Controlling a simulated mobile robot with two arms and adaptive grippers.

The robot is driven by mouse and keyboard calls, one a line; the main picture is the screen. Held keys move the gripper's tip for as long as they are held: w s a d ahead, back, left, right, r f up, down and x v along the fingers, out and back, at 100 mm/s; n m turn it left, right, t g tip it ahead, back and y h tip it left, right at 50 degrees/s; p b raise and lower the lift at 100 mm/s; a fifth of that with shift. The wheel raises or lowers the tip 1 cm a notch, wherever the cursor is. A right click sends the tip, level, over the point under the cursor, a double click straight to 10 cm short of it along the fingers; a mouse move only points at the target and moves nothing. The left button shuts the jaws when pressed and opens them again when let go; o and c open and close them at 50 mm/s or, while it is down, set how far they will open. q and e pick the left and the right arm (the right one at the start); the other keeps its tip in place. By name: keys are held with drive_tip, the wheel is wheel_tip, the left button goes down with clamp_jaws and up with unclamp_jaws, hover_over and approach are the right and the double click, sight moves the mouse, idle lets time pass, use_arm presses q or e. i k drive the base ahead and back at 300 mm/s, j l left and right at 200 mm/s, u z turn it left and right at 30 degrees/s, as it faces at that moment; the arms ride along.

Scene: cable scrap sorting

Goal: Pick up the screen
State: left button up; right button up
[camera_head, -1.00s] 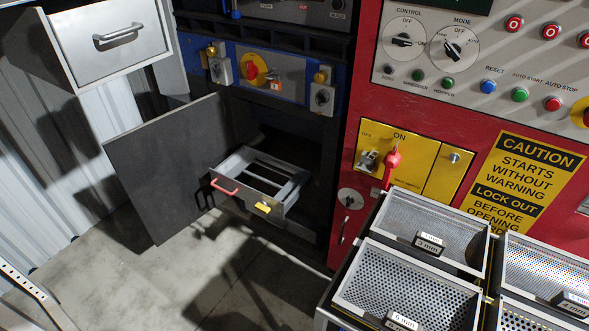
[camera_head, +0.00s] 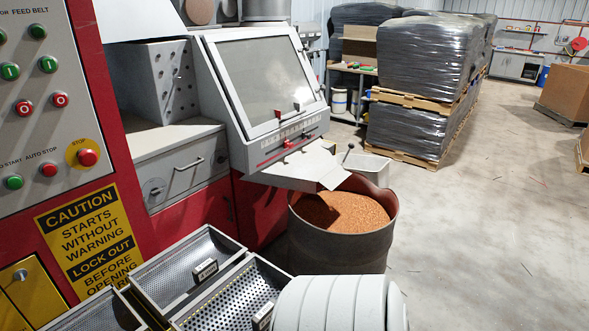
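Several perforated metal screens sit in a rack at the bottom left of the head view. One screen (camera_head: 180,281) has fine holes and a small white label at its right end. The screen beside it (camera_head: 222,305) has larger holes and a similar label, and is cut off by the bottom edge. A third tray-like part (camera_head: 88,318) shows only a corner at the lower left. The label text is too small to read surely.
A drum of copper-coloured granules (camera_head: 343,212) stands under the chute (camera_head: 307,164) of a grey machine. Wrapped pallets (camera_head: 425,60) stand behind; the concrete floor (camera_head: 490,240) at right is mostly clear.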

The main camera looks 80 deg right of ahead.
sight(244, 299)
drive_tip(key=z, duration=1.95)
